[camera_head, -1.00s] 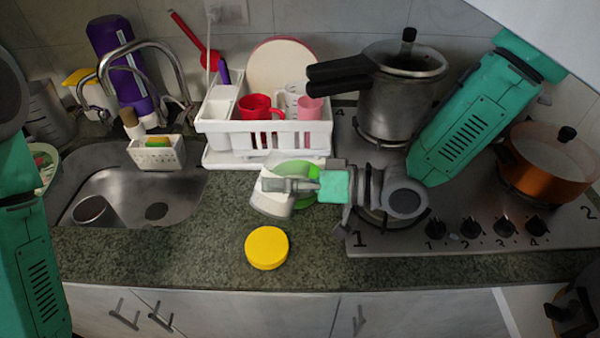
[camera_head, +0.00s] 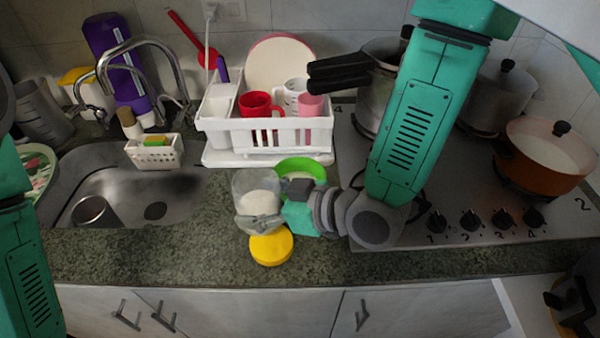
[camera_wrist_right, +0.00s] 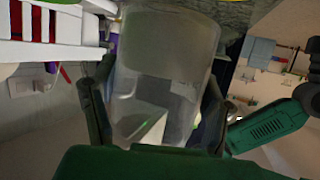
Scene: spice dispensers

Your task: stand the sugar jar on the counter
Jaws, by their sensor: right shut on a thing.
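The sugar jar (camera_head: 256,190) is a clear jar with white contents, near the middle of the counter (camera_head: 180,255). It looks nearly upright; I cannot tell whether its base touches the counter. My right gripper (camera_head: 262,221) is shut on the jar from its near right side. In the right wrist view the clear jar (camera_wrist_right: 165,60) fills the space between the two dark fingers (camera_wrist_right: 153,112). My left arm shows at the left edge, but its gripper is out of view.
A yellow lid (camera_head: 271,248) lies just in front of the jar. A green bowl (camera_head: 312,170) stands close behind and right. The white dish rack (camera_head: 265,140) is behind, the sink (camera_head: 110,190) left and the stove (camera_head: 470,205) right. The front left counter is clear.

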